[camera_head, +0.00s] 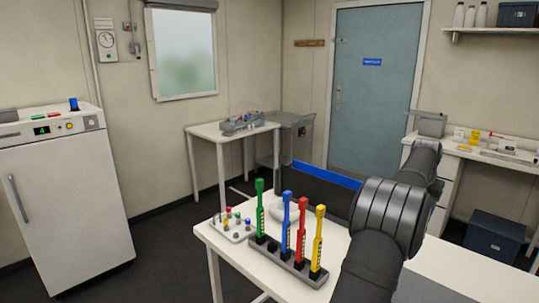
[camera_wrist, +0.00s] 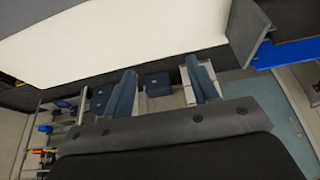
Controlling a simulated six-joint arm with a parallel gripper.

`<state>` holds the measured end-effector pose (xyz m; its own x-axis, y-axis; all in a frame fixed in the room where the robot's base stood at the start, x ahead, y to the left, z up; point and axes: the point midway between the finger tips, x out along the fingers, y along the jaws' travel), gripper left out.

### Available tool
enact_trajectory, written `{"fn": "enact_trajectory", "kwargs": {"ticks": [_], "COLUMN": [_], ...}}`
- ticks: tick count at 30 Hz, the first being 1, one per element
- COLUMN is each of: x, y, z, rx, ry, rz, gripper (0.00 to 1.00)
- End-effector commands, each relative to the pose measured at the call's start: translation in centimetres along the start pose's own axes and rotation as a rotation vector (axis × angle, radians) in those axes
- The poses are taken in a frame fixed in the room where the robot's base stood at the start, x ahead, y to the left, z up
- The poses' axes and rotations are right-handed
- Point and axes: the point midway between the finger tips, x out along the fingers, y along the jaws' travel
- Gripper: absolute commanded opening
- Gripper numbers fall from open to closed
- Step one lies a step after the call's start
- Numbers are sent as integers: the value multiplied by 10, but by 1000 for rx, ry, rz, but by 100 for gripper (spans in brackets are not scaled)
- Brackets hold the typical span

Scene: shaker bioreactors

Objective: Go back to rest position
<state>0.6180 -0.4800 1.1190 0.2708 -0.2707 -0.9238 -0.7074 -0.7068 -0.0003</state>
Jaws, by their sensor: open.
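My gripper (camera_wrist: 161,64) shows in the wrist view as two blue-grey fingers standing up from a dark grey bar. The fingers are apart, with a clear gap and nothing held between them. In the head view my dark arm rises along the right side, in front of the bench, and reaches toward the far right counter. I cannot make out the fingers there.
A white table (camera_head: 215,240) holds a grey rack (camera_head: 290,265) with green, blue, red and yellow upright tools, left of my arm. A small tray (camera_head: 233,232) of coloured pieces sits beside it. A white cabinet (camera_head: 65,200) stands left; a side table (camera_head: 205,131) stands behind.

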Motion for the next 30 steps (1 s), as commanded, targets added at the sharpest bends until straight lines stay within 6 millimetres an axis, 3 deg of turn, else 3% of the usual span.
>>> {"fn": "enact_trajectory", "kwargs": {"ticks": [15, 21, 30], "x": [-19, -23, -24], "y": [-96, -114, -119], "z": [22, 28, 30], "rx": [-126, -151, -158], "ry": [0, 0, 0], "rz": [-52, -62, -65], "gripper": [54, 54, 54]}}
